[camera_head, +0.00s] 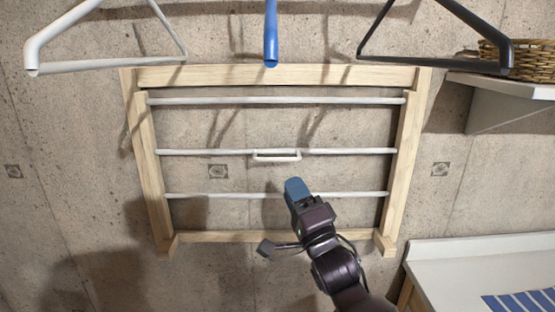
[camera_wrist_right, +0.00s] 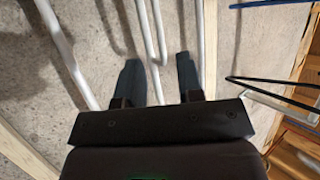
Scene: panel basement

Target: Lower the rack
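The rack is a pale wooden frame (camera_head: 146,150) with white rods across it, lying close to flat against the concrete wall. A small white handle (camera_head: 277,156) sits at the middle rod. My right gripper (camera_head: 297,188) is just below and slightly right of the handle, in front of the rack. In the right wrist view its two dark fingers (camera_wrist_right: 160,68) are spread apart, with white rods (camera_wrist_right: 208,45) showing past them. I see no grip on the handle, and I cannot tell the exact depth gap. My left gripper is not in view.
White, blue (camera_head: 271,35) and black hangers hang above the rack at the top. A wicker basket (camera_head: 530,60) stands on a white shelf (camera_head: 497,85) at the upper right. A white surface (camera_head: 450,270) with a blue striped item is at the lower right.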

